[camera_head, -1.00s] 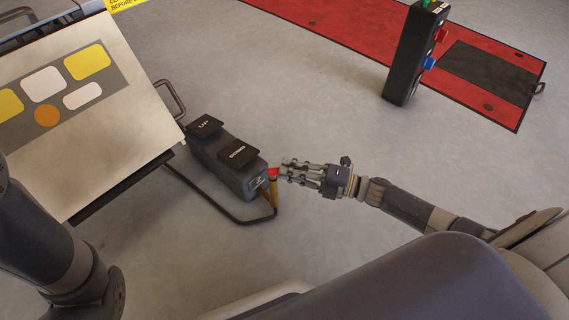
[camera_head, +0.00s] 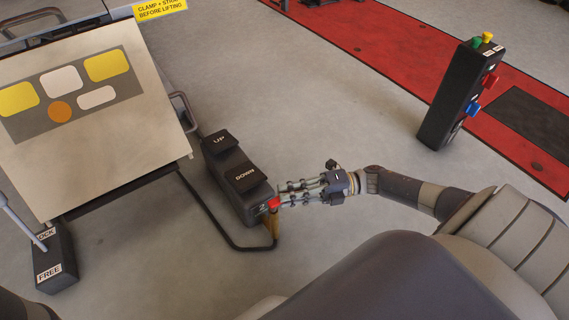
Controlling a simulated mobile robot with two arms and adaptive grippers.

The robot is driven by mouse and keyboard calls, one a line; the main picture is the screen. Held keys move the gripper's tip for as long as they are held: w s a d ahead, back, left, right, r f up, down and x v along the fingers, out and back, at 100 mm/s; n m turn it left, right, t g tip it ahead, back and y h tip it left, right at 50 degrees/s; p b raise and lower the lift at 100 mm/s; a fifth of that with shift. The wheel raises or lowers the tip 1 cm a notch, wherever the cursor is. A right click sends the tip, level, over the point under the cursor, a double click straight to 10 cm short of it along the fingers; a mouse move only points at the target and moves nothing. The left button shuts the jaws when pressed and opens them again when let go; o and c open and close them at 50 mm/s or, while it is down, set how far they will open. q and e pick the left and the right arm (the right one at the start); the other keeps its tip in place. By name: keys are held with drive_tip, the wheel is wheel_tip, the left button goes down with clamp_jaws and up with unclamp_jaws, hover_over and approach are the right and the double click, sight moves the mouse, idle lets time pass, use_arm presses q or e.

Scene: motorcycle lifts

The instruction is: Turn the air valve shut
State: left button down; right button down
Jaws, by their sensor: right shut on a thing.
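The air valve's red handle (camera_head: 273,203) sticks out at the near end of the dark foot-pedal unit (camera_head: 252,212), above a yellow-brown hose or pipe (camera_head: 271,228). My right gripper (camera_head: 281,198) reaches in from the right with its fingertips at the red handle, shut on it. The fingers hide part of the handle, so its exact angle is hard to tell. My left gripper is not in view.
The pedals UP (camera_head: 218,140) and DOWN (camera_head: 245,177) sit behind the valve, with a black bent tube (camera_head: 212,213) beside them. A sloped panel (camera_head: 95,150) and a FREE-labelled box (camera_head: 55,262) stand left. A black button post (camera_head: 446,105) stands right by the red lift (camera_head: 400,50). Grey floor between is clear.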

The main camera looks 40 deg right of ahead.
idle(0.5)
drive_tip(key=c, duration=1.7)
unclamp_jaws()
drive_tip(key=v, duration=1.2)
drive_tip(key=shift+w, duration=0.2)
